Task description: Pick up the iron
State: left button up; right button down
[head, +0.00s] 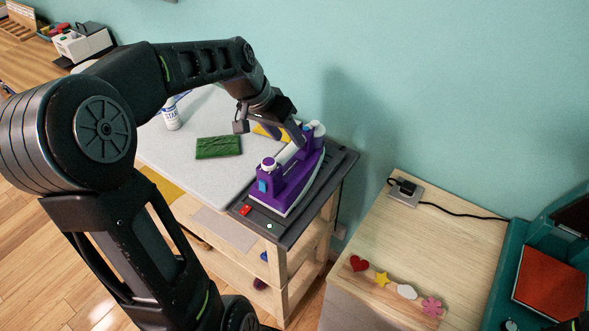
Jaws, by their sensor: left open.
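The purple and white iron (291,186) rests on a dark grey pad (322,193) at the right end of the ironing table. My left gripper (270,132) reaches down from above at the back left of the iron. It is open and empty. One finger is close to the iron's white handle, and the other is farther left above the table. I cannot tell whether the near finger touches the handle. My right gripper is not in view.
A green folded cloth (218,147) and a white spray can (171,116) are on the light grey ironing surface (190,178). To the right, a wooden cabinet (432,240) holds several small shapes and a power socket (406,191). A teal wall stands behind.

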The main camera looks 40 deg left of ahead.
aim_at(292, 143)
pick_arm(q)
jog(key=shift+f, duration=0.1)
jog(key=p+x, duration=0.1)
jog(key=x, duration=0.3)
jog(key=shift+w+d+p, duration=0.1)
jog(key=shift+p, duration=0.25)
jog(key=shift+w+f, duration=0.2)
jog(key=shift+f, duration=0.3)
jog(key=shift+c, duration=0.3)
grip_shut()
dwell(0.9)
jog(key=shift+w+r, duration=0.1)
jog(key=shift+r, duration=0.05)
